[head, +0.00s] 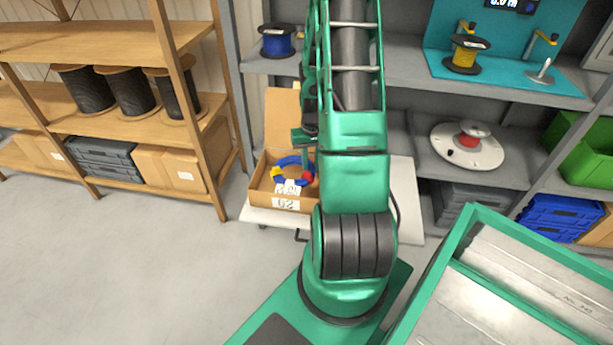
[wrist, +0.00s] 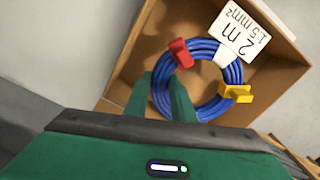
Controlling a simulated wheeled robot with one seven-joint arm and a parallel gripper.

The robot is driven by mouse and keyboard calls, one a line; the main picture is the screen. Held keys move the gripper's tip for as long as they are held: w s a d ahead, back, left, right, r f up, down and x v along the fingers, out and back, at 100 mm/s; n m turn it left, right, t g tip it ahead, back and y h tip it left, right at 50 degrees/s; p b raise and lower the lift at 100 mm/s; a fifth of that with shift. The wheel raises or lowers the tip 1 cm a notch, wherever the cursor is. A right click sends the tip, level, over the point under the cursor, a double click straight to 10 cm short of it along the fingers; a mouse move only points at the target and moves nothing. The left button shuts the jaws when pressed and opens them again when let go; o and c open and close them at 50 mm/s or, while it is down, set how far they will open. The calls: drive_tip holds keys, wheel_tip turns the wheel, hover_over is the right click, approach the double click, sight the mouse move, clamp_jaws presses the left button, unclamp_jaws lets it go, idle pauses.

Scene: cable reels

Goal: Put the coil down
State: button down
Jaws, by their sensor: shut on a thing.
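The coil (wrist: 238,74) is a ring of blue cable with a red clip (wrist: 181,53), a yellow clip (wrist: 236,93) and a white label reading 2 m, 1.5 mm² (wrist: 239,30). It is inside an open cardboard box (wrist: 291,54); I cannot tell whether it touches the bottom. My gripper (wrist: 168,88) is shut on the near left part of the ring. In the head view, the coil (head: 283,162) shows within the box (head: 262,173), which is marked G2. My gripper (head: 306,150) is partly hidden there by my arm.
The box stands on a pale board (head: 405,190) before grey shelving (head: 400,68). A blue reel (head: 277,44) is on the shelf above. A wooden rack (head: 110,45) with dark reels stands left. A green-framed tray (head: 480,270) is at the right. The floor at left is clear.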

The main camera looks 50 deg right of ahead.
drive_tip(key=shift+f, duration=2.15)
drive_tip(key=c, duration=1.5)
unclamp_jaws()
